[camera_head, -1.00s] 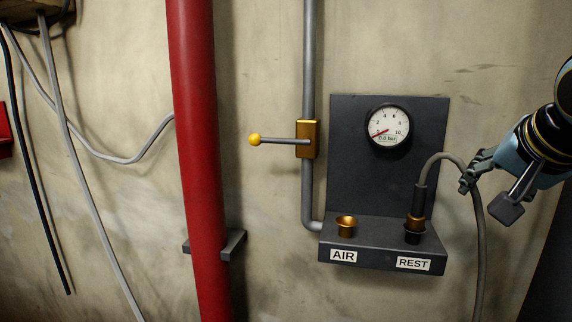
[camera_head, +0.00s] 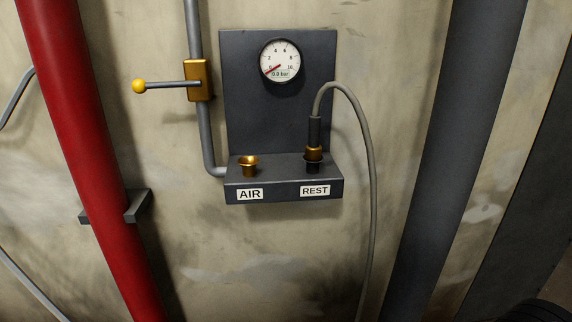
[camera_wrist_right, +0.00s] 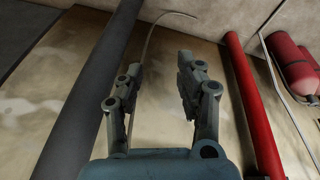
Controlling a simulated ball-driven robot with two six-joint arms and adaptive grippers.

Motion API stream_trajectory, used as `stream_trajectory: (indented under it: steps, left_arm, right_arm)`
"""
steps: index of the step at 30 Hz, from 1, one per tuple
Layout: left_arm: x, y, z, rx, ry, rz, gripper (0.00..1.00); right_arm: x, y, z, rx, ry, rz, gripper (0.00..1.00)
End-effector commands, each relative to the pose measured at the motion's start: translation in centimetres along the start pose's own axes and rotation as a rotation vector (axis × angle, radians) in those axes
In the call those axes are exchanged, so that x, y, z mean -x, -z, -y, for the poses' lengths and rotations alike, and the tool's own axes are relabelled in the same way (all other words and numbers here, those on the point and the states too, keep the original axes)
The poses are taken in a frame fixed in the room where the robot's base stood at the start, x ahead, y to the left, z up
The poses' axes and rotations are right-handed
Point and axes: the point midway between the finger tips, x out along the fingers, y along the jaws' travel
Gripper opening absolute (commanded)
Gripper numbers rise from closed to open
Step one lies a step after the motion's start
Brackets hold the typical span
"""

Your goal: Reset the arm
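My right gripper (camera_wrist_right: 158,80) shows in the right wrist view. Its two fingers stand apart with nothing between them, and the wall lies beyond. A thin grey hose (camera_wrist_right: 152,32) shows past the fingertips. Neither gripper is in the head view. There, the hose (camera_head: 371,180) ends in a dark plug with a brass collar (camera_head: 314,145), which stands upright at the REST socket. The brass AIR socket (camera_head: 248,163) is empty. The valve lever with a yellow knob (camera_head: 139,86) points left. The gauge (camera_head: 280,61) reads 0.0 bar.
A red pipe (camera_head: 85,150) runs down the left and a dark grey column (camera_head: 455,150) down the right. The shelf (camera_head: 285,193) juts from the wall between them. Red cylinders (camera_wrist_right: 295,65) stand at the right of the wrist view.

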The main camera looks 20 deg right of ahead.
Motion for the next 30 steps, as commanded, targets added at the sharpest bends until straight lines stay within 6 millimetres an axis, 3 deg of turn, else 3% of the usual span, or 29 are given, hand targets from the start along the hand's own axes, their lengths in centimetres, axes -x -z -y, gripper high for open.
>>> stream_trajectory:
  steps: [1, 5, 8, 12, 15, 19, 24, 30]
  left_arm:
    - [-0.5, 0.0, 0.0, 0.000, 0.000, 0.000, 0.00]
    - [-1.4, 0.0, -0.1, 0.000, 0.000, -0.001, 0.00]
    - [-2.2, -0.2, -0.2, 0.000, 0.000, 0.001, 0.00]
    - [-3.3, -0.4, -0.3, 0.000, 0.000, 0.003, 0.00]
    - [-4.1, -0.6, -0.3, 0.000, 0.000, 0.005, 0.00]
    - [-5.0, -0.8, -0.4, 0.000, -0.001, 0.007, 0.00]
    - [-5.8, -1.0, -0.5, 0.000, -0.001, 0.009, 0.00]
    - [-6.2, -1.1, -0.6, 0.000, -0.001, 0.010, 0.00]
  right_arm:
    - [-2.6, -0.8, 0.1, -0.003, 0.001, 0.015, 0.37]
    - [-9.1, -3.2, 0.2, -0.009, 0.001, 0.041, 0.37]
    - [-14.6, -6.2, 0.3, -0.014, 0.003, 0.066, 0.37]
    - [-21.5, -11.6, 0.7, -0.021, 0.005, 0.100, 0.37]
    - [-25.4, -16.0, 1.0, -0.026, 0.007, 0.124, 0.37]
    - [-29.3, -22.1, 1.5, -0.031, 0.010, 0.155, 0.37]
    - [-31.6, -28.4, 2.2, -0.037, 0.014, 0.182, 0.37]
    - [-32.1, -31.6, 2.5, -0.039, 0.015, 0.195, 0.37]
